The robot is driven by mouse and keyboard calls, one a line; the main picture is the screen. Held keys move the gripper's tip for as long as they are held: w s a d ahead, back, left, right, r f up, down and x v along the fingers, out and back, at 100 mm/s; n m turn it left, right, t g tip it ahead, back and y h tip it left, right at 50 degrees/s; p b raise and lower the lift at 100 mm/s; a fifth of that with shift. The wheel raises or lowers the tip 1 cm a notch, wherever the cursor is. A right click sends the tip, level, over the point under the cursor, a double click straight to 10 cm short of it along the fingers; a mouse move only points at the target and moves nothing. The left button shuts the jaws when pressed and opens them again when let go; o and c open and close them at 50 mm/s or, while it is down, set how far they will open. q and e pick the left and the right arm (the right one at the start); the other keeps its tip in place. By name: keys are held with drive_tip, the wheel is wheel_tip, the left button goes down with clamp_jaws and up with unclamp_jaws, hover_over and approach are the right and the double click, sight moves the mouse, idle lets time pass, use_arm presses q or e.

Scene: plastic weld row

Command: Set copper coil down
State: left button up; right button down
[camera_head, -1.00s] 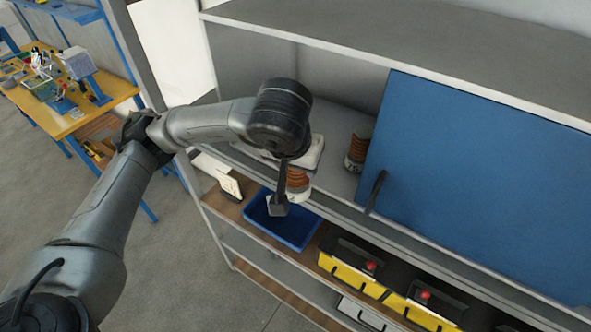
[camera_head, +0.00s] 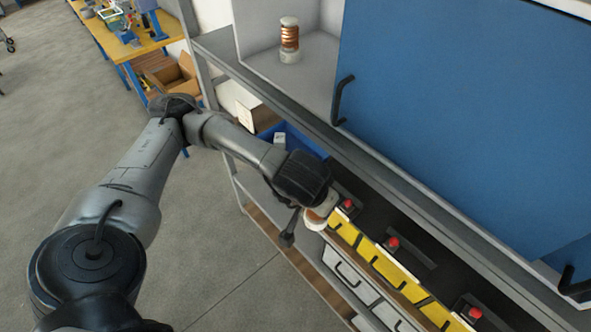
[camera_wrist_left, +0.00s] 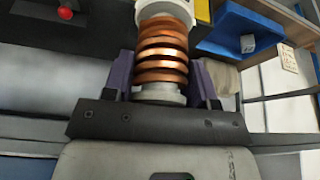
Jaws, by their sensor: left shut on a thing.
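My left gripper (camera_head: 305,217) is shut on a copper coil (camera_wrist_left: 162,50), which has copper-coloured rings between pale end caps. In the left wrist view the coil stands between the two purple fingers of the gripper (camera_wrist_left: 163,84). In the head view the wrist hides most of the held coil, and only a pale and orange part (camera_head: 322,211) shows, in front of the shelf with the yellow bins. A second coil (camera_head: 290,42) stands upright on the upper shelf, left of the blue door. My right gripper is not in view.
A blue sliding door (camera_head: 460,130) with a black handle (camera_head: 342,100) covers much of the upper shelf. Grey floor lies open at left.

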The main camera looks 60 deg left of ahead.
use_arm(q)
drive_tip(key=s+a+f+n+y+b, duration=0.1)
drive_tip(key=s+a+f+n+b, duration=0.3)
drive_tip(key=a+f, duration=0.65)
drive_tip(key=s+a+f+n+g+y+b, duration=0.1)
drive_tip(key=a+f+n+b, duration=0.1)
drive_tip(key=a+f+b, duration=0.35)
drive_tip(key=s+a+f+n+g+b, duration=0.1)
drive_tip(key=a+f+b, duration=0.2)
drive_tip(key=a, duration=0.6)
drive_tip(key=w+a+r+n, duration=0.15)
drive_tip(key=w+a, duration=0.25)
drive_tip(key=w, duration=0.7)
drive_tip(key=w+a+r+n, duration=0.15)
drive_tip(key=w+a, duration=0.25)
drive_tip(key=w, duration=0.7)
drive_tip(key=shift+g+y, duration=0.3)
drive_tip(key=shift+y, duration=0.1)
drive_tip(key=shift+s+f+b, duration=0.1)
drive_tip(key=shift+f+b, duration=0.6)
drive_tip(key=shift+f, duration=2.95)
